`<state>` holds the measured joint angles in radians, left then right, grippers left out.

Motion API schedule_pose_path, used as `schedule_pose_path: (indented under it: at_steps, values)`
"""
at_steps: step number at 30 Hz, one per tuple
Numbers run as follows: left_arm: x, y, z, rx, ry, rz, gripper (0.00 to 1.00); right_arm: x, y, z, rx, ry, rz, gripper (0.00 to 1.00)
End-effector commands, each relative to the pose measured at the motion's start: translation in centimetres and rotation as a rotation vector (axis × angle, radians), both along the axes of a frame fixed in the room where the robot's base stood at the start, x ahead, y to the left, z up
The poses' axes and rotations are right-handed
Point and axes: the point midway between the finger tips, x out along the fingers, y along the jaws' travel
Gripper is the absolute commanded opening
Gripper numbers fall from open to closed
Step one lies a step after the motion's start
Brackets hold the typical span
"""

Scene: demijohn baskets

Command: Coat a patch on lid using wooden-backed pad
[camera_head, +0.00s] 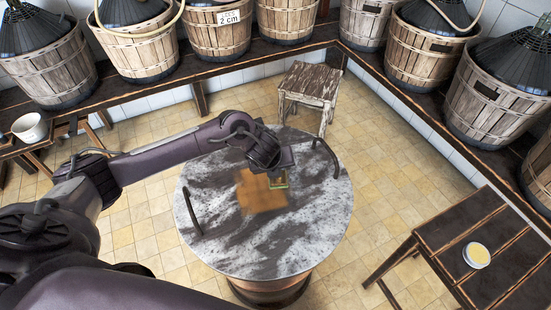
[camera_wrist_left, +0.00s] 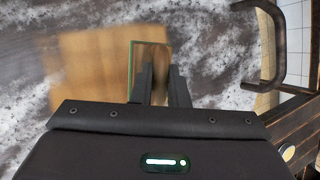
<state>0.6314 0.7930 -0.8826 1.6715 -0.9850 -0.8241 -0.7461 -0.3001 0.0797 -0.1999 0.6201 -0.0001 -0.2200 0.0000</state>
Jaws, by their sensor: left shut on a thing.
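The lid (camera_head: 310,234) is a round, grey-and-white mottled top with dark curved handles, on a barrel-like base in the middle of the head view. An orange-brown patch (camera_head: 257,193) covers part of its middle; it also shows in the left wrist view (camera_wrist_left: 90,70). My left gripper (camera_head: 276,173) is over the patch's right side. It is shut on the wooden-backed pad (camera_wrist_left: 150,53), a small brown block with a green edge, which lies at or just above the lid; contact is hard to tell. My right gripper is not in view.
A dark wooden table (camera_head: 440,232) at the lower right holds a small round tin with yellow contents (camera_head: 477,255). A worn stool (camera_head: 310,85) stands behind the lid. Basketed demijohns line the back and right benches. A white pot (camera_head: 29,127) is at the left. Tiled floor is open around the lid.

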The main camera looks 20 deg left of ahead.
Motion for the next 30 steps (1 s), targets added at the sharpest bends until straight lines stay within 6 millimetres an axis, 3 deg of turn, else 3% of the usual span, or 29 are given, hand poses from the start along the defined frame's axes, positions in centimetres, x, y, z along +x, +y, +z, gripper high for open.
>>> schedule_pose_path:
  at_steps: [30]
  values:
    - [-5.0,-4.1,0.0,-0.001,0.003,-0.002,0.00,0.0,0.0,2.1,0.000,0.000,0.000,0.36]
